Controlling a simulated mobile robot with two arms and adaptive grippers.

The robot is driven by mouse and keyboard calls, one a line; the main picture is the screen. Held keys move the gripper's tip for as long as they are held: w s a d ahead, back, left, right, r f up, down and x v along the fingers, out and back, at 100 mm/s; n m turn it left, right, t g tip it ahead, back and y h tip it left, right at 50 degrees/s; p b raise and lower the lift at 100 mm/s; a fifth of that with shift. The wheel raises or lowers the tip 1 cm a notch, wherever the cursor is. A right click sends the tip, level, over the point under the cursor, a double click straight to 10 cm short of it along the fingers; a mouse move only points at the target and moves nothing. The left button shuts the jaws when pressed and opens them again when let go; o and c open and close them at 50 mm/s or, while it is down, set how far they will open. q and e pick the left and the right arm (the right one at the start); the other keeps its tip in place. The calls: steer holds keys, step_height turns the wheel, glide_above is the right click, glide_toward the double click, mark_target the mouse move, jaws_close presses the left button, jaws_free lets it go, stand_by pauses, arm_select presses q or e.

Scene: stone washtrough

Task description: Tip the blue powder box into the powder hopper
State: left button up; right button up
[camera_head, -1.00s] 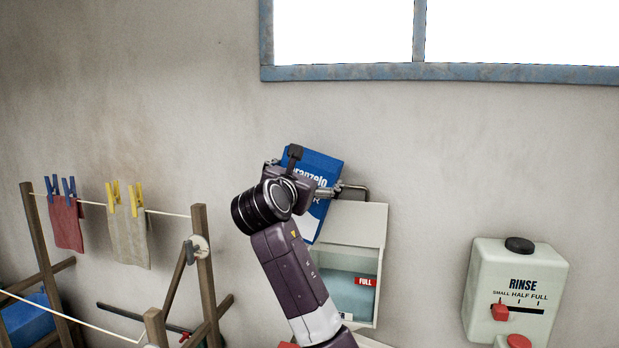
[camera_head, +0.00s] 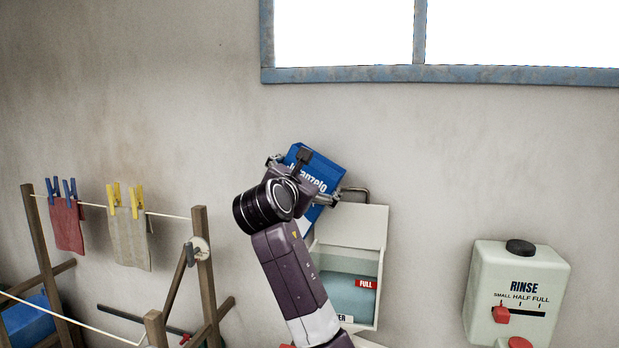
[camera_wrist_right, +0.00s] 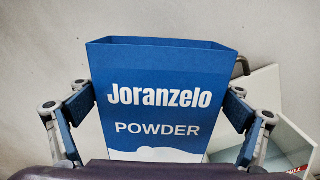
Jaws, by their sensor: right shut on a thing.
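The blue powder box (camera_head: 322,170) reads "Joranzelo" and is held up against the wall side, tilted with its top leaning to the right. My right gripper (camera_head: 303,180) is shut on it, with a finger on each side; the right wrist view shows the box front (camera_wrist_right: 160,110) and its open top. The white powder hopper (camera_head: 353,225) is on the wall just below and right of the box. Its window shows blue-grey contents and a red "FULL" tag. The hopper also shows at the right of the right wrist view (camera_wrist_right: 265,88). My left gripper is out of view.
A white rinse dispenser (camera_head: 519,292) with a red slider is at the right. A wooden drying rack (camera_head: 202,250) with pegged cloths stands at the left. A bent metal pipe or handle (camera_head: 357,191) is behind the box. A blue-framed window (camera_head: 440,73) is above.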

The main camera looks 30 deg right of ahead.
steer(key=shift+r, duration=0.1)
stand_by(0.3)
steer(key=shift+s+m, duration=0.1)
steer(key=shift+m, duration=0.4)
stand_by(0.3)
steer(key=shift+d+f+m+b, duration=0.1)
steer(key=shift+f+m+b, duration=0.2)
steer(key=shift+m, duration=0.3)
steer(key=shift+s+d+f+m, duration=0.1)
steer(key=shift+s+f+m, duration=0.1)
steer(key=shift+m, duration=0.3)
steer(key=shift+f+b, duration=0.1)
steer(key=shift+b, duration=0.25)
stand_by(0.4)
